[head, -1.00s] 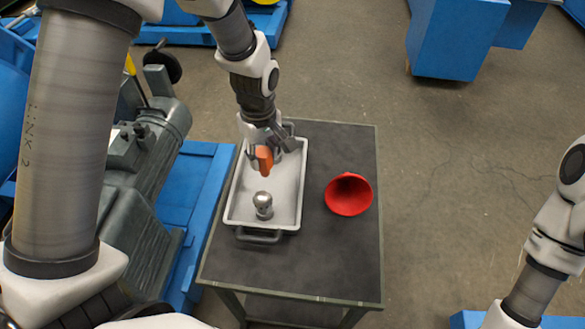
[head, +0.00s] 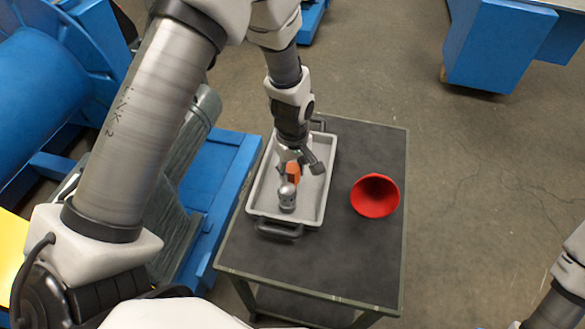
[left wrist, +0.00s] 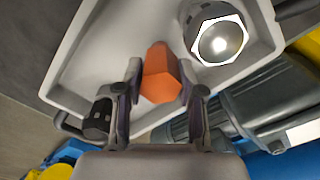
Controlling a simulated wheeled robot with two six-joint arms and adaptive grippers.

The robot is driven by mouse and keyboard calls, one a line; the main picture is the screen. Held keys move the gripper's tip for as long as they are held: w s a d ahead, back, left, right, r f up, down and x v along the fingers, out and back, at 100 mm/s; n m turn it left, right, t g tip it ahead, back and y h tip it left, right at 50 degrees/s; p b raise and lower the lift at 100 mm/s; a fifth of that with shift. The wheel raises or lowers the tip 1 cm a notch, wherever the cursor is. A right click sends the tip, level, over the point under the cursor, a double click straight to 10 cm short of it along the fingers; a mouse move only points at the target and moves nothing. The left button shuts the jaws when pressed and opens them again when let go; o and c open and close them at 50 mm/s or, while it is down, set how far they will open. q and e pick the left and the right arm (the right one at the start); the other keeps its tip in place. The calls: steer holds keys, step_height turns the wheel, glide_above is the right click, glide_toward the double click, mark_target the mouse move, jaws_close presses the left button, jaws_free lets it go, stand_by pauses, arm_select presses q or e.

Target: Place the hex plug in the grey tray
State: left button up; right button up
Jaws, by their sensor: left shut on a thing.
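The hex plug is an orange six-sided block (head: 293,173), seen over the grey tray in the head view. It also shows in the left wrist view (left wrist: 160,75), between the two fingers. My left gripper (head: 297,169) is shut on it, and the fingers (left wrist: 161,92) lie along its sides. The grey tray (head: 325,165) lies on the dark cart top, and its rim shows in the left wrist view (left wrist: 75,52). I cannot tell whether the plug touches the tray floor. My right gripper is out of view; only part of that arm shows.
A metal round-topped part (head: 287,198) stands in the tray's near half, close to the plug. A red bowl (head: 375,196) sits on the cart top (head: 330,258) right of the tray. Blue machinery (head: 215,180) stands left of the cart. The cart's near part is clear.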

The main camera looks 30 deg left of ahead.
arm_select(q)
steer(key=o, duration=1.1)
step_height(320, 180, up, 12)
steer(key=p, duration=0.1)
steer(key=shift+r+p, duration=0.15)
steer(key=shift+p, duration=0.15)
